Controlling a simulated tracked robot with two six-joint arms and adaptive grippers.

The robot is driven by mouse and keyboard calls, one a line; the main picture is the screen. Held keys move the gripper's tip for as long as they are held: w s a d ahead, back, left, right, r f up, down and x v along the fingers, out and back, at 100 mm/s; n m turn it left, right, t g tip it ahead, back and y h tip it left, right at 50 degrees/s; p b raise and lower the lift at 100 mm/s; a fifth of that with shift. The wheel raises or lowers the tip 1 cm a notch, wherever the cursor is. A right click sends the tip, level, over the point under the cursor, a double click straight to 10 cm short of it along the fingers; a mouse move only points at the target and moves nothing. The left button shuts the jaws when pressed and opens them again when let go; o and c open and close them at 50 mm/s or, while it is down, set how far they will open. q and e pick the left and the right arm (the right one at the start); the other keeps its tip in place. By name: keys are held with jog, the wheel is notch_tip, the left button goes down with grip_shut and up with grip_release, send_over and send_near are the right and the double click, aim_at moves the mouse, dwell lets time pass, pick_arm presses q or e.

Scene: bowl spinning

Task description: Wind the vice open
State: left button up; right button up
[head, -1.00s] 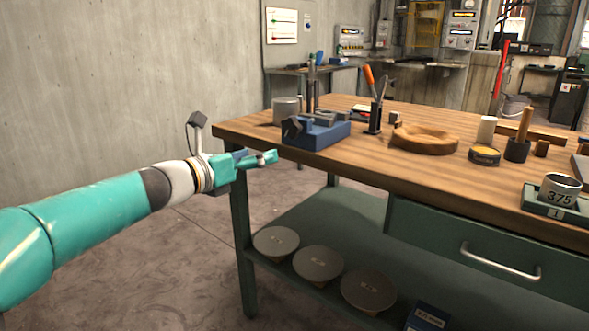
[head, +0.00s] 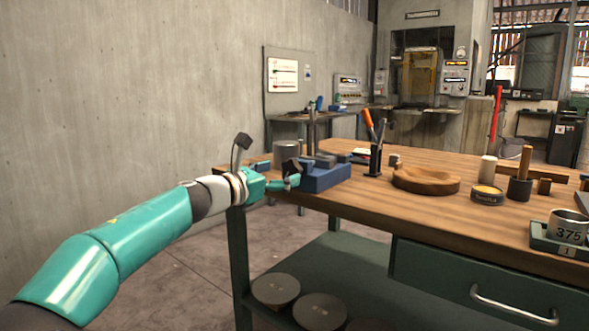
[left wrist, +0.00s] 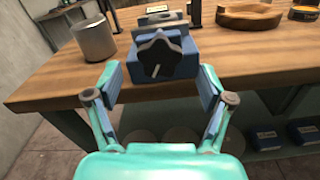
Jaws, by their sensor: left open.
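The blue vice (head: 325,177) stands at the near left corner of the workbench. Its dark star-shaped knob (head: 291,168) faces my left gripper (head: 283,183) in the head view. In the left wrist view, the knob (left wrist: 159,56) shows a white line, and the vice's grey jaws (left wrist: 163,24) lie behind it. My left gripper (left wrist: 161,101) is open in that view, its two blue-padded fingers spread wide either side of the knob and short of it. Nothing is between the fingers. My right gripper is not in view.
A grey metal cylinder (left wrist: 95,40) stands left of the vice. On the wooden bench (head: 392,207), a tool holder (head: 373,160) and a wooden bowl (head: 426,180) sit to the right. The bench's front edge lies below the vice.

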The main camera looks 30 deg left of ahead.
aim_at(290, 170)
pick_arm(q)
jog(key=shift+w+d+p, duration=0.15)
jog(key=shift+w+p, duration=0.2)
jog(key=shift+w, duration=1.75)
jog(key=c, duration=1.1)
jog(key=shift+w+d+f, duration=0.1)
jog(key=shift+d, duration=0.45)
jog(key=shift+a, duration=0.4)
jog(key=shift+c, duration=0.3)
